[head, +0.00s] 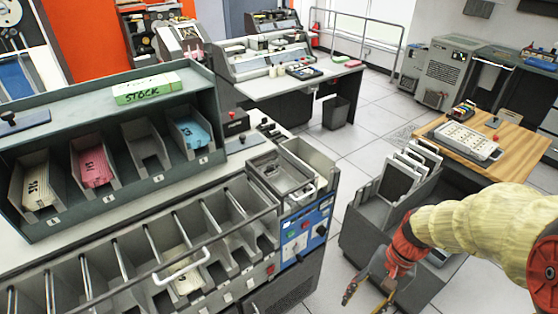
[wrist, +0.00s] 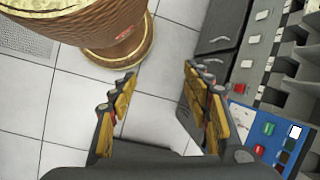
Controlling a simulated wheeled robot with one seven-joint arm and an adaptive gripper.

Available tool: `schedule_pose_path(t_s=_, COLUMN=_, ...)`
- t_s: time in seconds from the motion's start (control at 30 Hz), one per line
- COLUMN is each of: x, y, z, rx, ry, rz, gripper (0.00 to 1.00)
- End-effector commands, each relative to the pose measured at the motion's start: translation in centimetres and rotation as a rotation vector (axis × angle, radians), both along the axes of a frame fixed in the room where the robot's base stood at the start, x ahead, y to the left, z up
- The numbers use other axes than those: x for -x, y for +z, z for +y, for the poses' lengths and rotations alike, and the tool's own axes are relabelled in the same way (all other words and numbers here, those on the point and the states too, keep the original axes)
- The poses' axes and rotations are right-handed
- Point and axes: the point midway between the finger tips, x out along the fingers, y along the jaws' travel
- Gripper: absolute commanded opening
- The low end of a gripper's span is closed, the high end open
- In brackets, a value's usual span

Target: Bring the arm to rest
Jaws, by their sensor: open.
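My gripper (head: 370,288) is at the lower right of the head view, in front of the grey rack cart and to the right of the card machine. My arm comes in from the right edge in a yellowish sleeve with red joints. In the wrist view my gripper (wrist: 160,95) shows two yellow-padded fingers spread wide apart, with nothing between them but floor tiles and the machine's side behind. The gripper is open and empty.
The grey sorting machine (head: 250,284) with a blue control panel (head: 305,228) stands left of my gripper. The grey cart (head: 362,226) with upright racks is close behind it. A wooden table (head: 520,143) stands at the back right. Tiled floor (head: 352,140) is free between them.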

Motion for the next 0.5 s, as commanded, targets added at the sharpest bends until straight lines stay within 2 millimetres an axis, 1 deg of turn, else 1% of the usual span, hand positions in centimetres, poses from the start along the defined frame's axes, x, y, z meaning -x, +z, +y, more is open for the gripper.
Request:
schedule_pose_path(t_s=0.03, x=0.2, y=1.5, z=-0.3, rx=0.041, ry=0.063, rz=-0.055, gripper=0.49)
schedule_pose_path(t_s=0.2, x=1.0, y=5.8, z=-1.2, rx=0.178, ry=0.246, rz=-0.218, gripper=0.49)
schedule_pose_path(t_s=0.3, x=1.5, y=8.4, z=-1.4, rx=0.251, ry=0.323, rz=-0.311, gripper=0.49)
schedule_pose_path(t_s=0.4, x=2.1, y=11.0, z=-1.3, rx=0.315, ry=0.381, rz=-0.402, gripper=0.49)
schedule_pose_path(t_s=0.5, x=2.7, y=13.6, z=-0.7, rx=0.363, ry=0.425, rz=-0.496, gripper=0.49)
